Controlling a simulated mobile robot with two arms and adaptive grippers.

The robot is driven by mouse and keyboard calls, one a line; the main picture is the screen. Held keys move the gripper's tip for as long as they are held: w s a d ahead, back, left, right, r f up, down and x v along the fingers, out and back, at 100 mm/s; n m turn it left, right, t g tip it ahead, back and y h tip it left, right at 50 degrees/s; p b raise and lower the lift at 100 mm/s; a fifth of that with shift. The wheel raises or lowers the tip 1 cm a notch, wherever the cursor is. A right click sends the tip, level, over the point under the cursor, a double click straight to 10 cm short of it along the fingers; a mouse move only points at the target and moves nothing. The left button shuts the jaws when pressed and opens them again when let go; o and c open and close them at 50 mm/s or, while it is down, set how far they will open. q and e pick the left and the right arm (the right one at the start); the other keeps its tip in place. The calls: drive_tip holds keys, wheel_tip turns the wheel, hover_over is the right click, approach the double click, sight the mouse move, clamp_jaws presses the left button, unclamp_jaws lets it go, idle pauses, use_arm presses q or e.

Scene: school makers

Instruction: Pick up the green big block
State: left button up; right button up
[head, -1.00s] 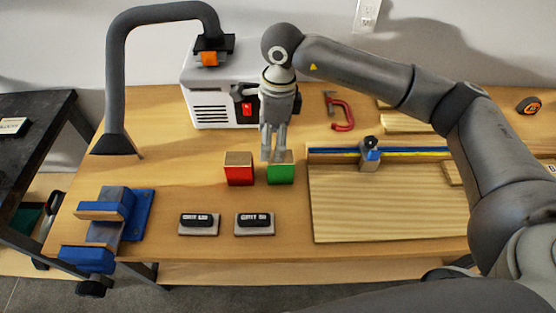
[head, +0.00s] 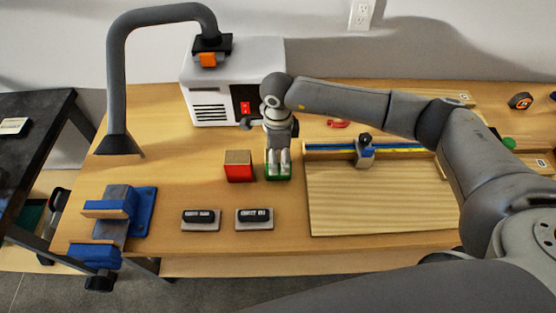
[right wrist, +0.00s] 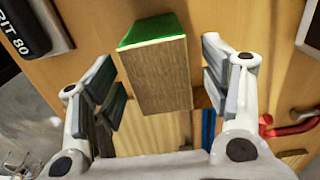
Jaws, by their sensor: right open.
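The green block (head: 271,178) stands on the wooden workbench, mostly hidden behind my right gripper in the head view. In the right wrist view the block (right wrist: 156,75) shows a bare wood face and a green side, and it lies between the two fingers. My right gripper (head: 278,163) points down over the block with its fingers around it. In the right wrist view the gripper (right wrist: 160,90) is open, with a gap on each side of the block. My left gripper is not in view.
A red block (head: 239,171) with a wood top stands just left of the green one. Two sanding blocks (head: 201,215) (head: 254,214) lie in front. A board with a fence (head: 375,205) is at right. A white machine (head: 210,104) stands behind.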

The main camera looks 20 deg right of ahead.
drive_tip(key=shift+f, duration=0.25)
drive_tip(key=c, duration=1.2)
drive_tip(key=shift+w+r, duration=0.1)
drive_tip(key=shift+r, duration=0.1)
